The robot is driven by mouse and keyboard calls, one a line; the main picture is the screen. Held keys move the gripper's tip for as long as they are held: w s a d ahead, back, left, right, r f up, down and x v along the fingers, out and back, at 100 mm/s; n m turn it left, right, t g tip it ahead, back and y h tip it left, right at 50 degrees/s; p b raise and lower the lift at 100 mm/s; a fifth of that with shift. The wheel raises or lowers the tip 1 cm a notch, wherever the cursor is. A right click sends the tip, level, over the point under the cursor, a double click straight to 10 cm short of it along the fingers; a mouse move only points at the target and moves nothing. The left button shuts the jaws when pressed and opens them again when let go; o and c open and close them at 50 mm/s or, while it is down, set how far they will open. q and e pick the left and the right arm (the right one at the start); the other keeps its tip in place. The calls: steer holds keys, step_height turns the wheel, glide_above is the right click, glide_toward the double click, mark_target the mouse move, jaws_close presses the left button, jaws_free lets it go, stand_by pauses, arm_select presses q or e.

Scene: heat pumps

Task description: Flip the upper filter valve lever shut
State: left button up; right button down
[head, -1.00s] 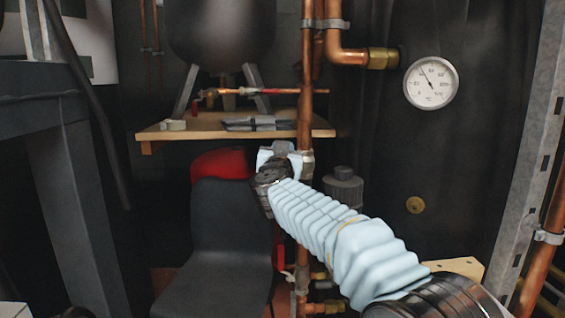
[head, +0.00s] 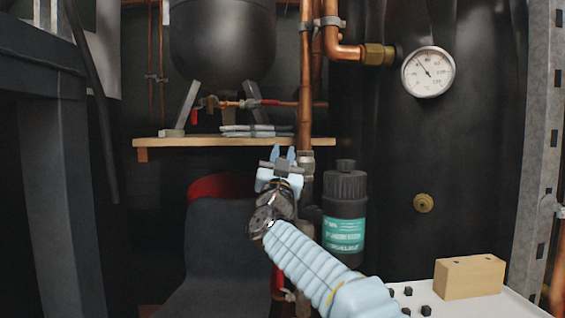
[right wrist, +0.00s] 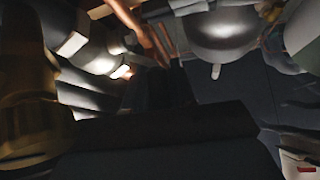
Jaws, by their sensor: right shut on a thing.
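My right gripper (head: 283,153) is beside the vertical copper pipe, its light blue fingertips pointing up. It is shut on a small grey piece, which looks like the upper filter valve lever (head: 268,164); the fingers hide most of it. The upper filter valve (head: 306,160) is a silvery fitting on the pipe, just right of the fingers. A dark canister (head: 344,190) with a teal label stands right of the pipe. The right wrist view is dark and does not show the lever clearly. My left gripper is not in view.
A wooden shelf (head: 220,142) with a tank (head: 222,45) above it is behind the gripper. A round gauge (head: 428,72) is at upper right. A wooden block (head: 469,277) lies on a white surface at lower right. A dark chair (head: 215,250) stands below the shelf.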

steer(key=shift+f, duration=0.1)
steer(key=c, duration=1)
jaws_free()
steer(key=shift+c, duration=0.2)
steer(key=shift+s+a+f, duration=0.1)
steer(key=shift+s+f, duration=0.2)
steer(key=b+v, duration=0.3)
steer(key=v, duration=1)
steer(key=shift+b, duration=0.35)
steer(key=shift+r, duration=0.15)
